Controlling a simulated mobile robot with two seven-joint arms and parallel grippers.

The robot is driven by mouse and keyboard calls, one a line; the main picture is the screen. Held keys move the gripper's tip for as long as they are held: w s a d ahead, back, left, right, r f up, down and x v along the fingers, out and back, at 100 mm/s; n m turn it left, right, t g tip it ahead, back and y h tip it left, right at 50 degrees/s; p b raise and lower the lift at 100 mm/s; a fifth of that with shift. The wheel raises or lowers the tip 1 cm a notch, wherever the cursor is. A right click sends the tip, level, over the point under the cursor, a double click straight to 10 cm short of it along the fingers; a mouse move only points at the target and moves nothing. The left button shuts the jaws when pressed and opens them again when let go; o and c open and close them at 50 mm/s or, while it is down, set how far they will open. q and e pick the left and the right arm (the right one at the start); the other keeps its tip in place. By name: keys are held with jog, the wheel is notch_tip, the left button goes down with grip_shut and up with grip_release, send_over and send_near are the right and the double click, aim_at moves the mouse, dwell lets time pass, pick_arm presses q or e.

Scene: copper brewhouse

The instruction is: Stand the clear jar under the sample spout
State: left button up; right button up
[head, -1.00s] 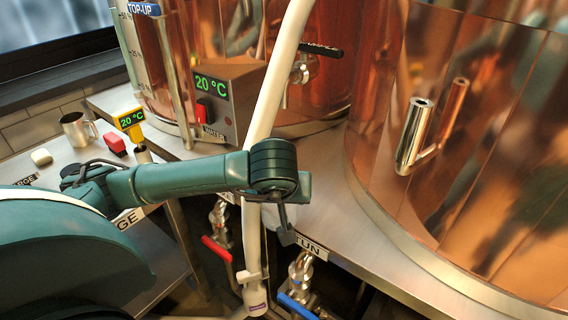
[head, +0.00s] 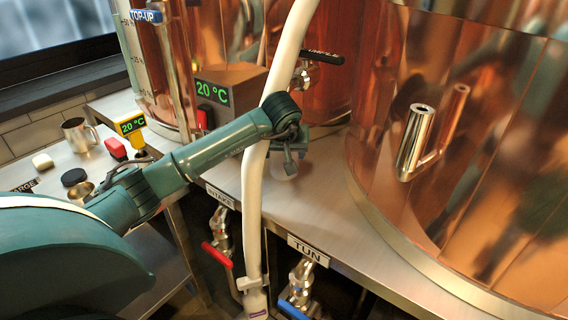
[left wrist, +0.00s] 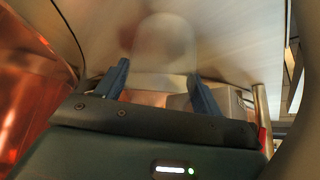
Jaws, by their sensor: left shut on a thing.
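My left gripper (head: 297,150) is shut on the clear jar (head: 284,168), just right of the white hose, over the steel bench. The arm and fingers hide much of the jar in the head view. In the left wrist view the jar (left wrist: 165,45) shows as a pale see-through shape between my two blue fingers (left wrist: 160,88). I cannot tell whether its base touches the bench. The sample spout (head: 302,78), with a black handle, is on the copper vessel behind, above the gripper in the picture. My right gripper is not in view.
A white hose (head: 252,200) hangs in front of the bench (head: 330,210), beside my arm. A large copper tun (head: 470,150) stands at the right. A 20 °C control box (head: 228,88) stands left of the spout. A steel mug (head: 80,133) and small items stand at the left.

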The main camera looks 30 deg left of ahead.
pick_arm(q)
jog(key=shift+s+f, duration=0.1)
jog(key=shift+f, duration=1.6)
jog(key=shift+f, duration=0.1)
jog(key=o, duration=1)
jog(key=shift+d, duration=0.1)
